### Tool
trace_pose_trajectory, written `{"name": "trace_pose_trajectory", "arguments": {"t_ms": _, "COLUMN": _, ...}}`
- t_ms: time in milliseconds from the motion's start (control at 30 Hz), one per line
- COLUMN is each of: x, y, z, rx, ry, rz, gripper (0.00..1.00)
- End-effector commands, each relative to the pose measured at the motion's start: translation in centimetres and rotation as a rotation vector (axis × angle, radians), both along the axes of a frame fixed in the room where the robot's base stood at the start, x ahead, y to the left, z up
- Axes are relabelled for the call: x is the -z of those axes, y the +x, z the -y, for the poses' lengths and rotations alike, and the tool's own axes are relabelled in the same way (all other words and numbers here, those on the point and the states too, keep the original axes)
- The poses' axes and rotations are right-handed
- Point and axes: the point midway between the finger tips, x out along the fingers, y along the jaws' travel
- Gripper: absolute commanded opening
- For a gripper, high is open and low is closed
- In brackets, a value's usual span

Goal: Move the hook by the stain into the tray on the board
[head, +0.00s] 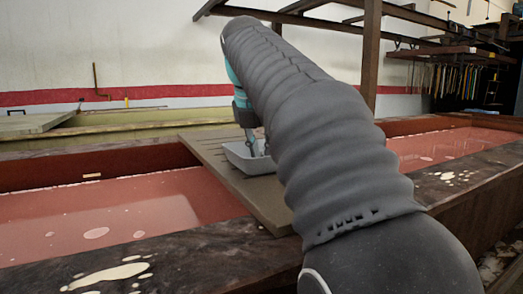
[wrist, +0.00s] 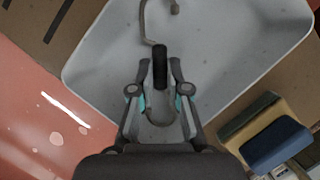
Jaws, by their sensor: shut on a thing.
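The pale grey tray (head: 238,160) sits on the brown board (head: 258,204), which bridges the red trough. In the wrist view, the tray (wrist: 95,62) lies beneath my gripper (wrist: 160,82). My gripper is shut on the hook (wrist: 147,30), a bent grey metal rod with a black grip end (wrist: 160,62). The hook is over the tray's inside; whether it touches the floor of the tray I cannot tell. In the head view my gripper (head: 250,140) points down into the tray, partly hidden by my arm. Pale stains (head: 108,274) mark the dark front ledge.
A blue and tan block (wrist: 272,140) lies beside the tray in the wrist view. Reddish liquid (head: 90,218) fills the trough on both sides of the board. A dark wooden post (head: 371,55) and overhead rails stand behind. My arm hides the middle.

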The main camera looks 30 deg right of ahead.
Motion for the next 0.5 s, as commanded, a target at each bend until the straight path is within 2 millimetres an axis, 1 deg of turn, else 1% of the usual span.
{"name": "trace_pose_trajectory", "arguments": {"t_ms": 33, "x": 0.09, "y": 0.00, "z": 0.00, "rx": 0.000, "ry": 0.000, "rz": 0.000, "gripper": 0.20}}
{"name": "trace_pose_trajectory", "arguments": {"t_ms": 67, "x": 0.06, "y": -0.01, "z": -0.01, "rx": 0.000, "ry": 0.000, "rz": 0.000, "gripper": 0.28}}
{"name": "trace_pose_trajectory", "arguments": {"t_ms": 100, "x": 0.05, "y": 0.00, "z": -0.02, "rx": 0.000, "ry": 0.000, "rz": 0.000, "gripper": 0.38}}
{"name": "trace_pose_trajectory", "arguments": {"t_ms": 133, "x": 0.05, "y": 0.00, "z": -0.02, "rx": 0.000, "ry": 0.000, "rz": 0.000, "gripper": 0.40}}
{"name": "trace_pose_trajectory", "arguments": {"t_ms": 400, "x": -0.01, "y": 0.00, "z": -0.03, "rx": -0.001, "ry": 0.000, "rz": 0.000, "gripper": 0.40}}
{"name": "trace_pose_trajectory", "arguments": {"t_ms": 500, "x": -0.56, "y": -0.04, "z": -0.08, "rx": -0.001, "ry": 0.000, "rz": 0.001, "gripper": 0.40}}
